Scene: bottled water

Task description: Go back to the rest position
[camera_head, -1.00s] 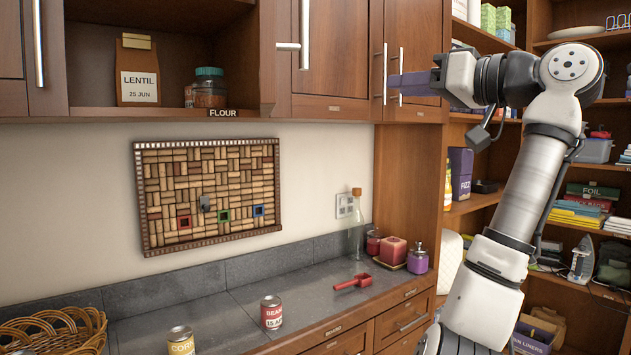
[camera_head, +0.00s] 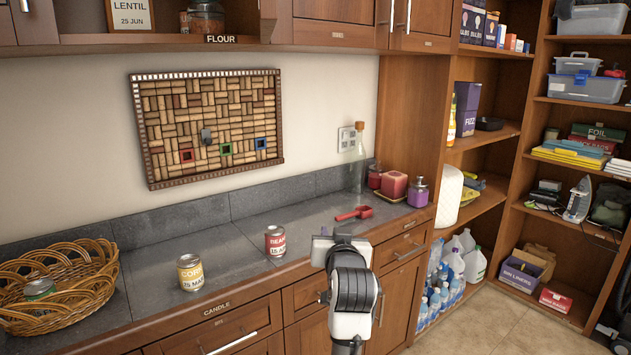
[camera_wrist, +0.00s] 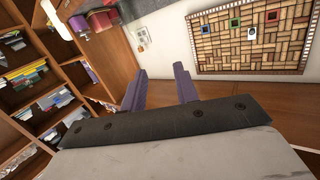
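My gripper (camera_wrist: 160,80) shows in the wrist view as two purple fingers with a gap between them. It is open and nothing is between the fingers. Blue-capped water bottles (camera_head: 438,298) stand on the bottom shelf right of the drawers, well apart from my arm.
The counter (camera_head: 225,255) holds a wicker basket (camera_head: 95,290), a corn can (camera_head: 191,272), a beans can (camera_head: 275,242), a red scoop (camera_head: 354,213) and candles (camera_head: 394,185). A corkboard (camera_head: 210,125) hangs above. Open floor (camera_head: 500,320) lies at lower right.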

